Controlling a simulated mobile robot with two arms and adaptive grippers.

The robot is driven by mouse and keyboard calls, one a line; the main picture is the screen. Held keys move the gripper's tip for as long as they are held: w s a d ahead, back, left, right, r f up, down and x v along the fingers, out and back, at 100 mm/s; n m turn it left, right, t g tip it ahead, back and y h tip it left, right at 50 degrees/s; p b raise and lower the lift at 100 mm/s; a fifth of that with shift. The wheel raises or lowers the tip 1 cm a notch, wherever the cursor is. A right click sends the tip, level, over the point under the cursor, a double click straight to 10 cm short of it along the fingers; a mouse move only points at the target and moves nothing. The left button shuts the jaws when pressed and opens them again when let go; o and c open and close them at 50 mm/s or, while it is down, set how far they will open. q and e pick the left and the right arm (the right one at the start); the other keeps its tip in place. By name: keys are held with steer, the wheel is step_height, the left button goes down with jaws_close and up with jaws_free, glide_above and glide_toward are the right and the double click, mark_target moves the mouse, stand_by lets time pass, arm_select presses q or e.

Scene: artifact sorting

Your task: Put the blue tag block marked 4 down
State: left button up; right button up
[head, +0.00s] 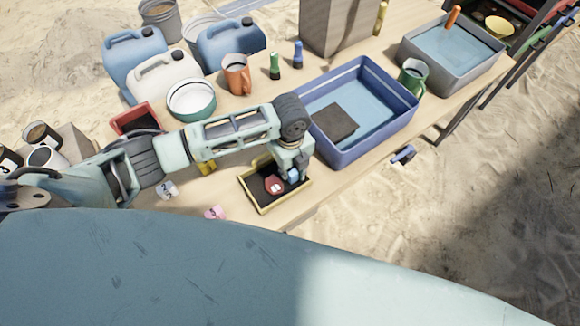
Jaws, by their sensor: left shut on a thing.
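My left gripper (290,178) points down over the right side of a small yellow-rimmed tray (262,208) with a dark inside. It is shut on a small blue tag block (293,175); the number on the block cannot be read. I cannot tell whether the block touches the tray floor. A red tag block (273,186) with a white mark lies in the tray, just left of the gripper. My right gripper is not in view.
A blue basin of water (375,137) stands just right of the tray. A pale tag block (167,190) and a pink tag block (214,212) lie left of the tray. A red container (125,117), an orange mug (236,75) and a white-green bowl (192,100) stand behind my arm.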

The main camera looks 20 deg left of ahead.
arm_select(q)
steer(key=shift+f, duration=0.15)
steer(key=o, duration=0.7)
steer(key=shift+c, duration=0.2)
step_height(320, 180, up, 12)
steer(key=shift+r, duration=0.2)
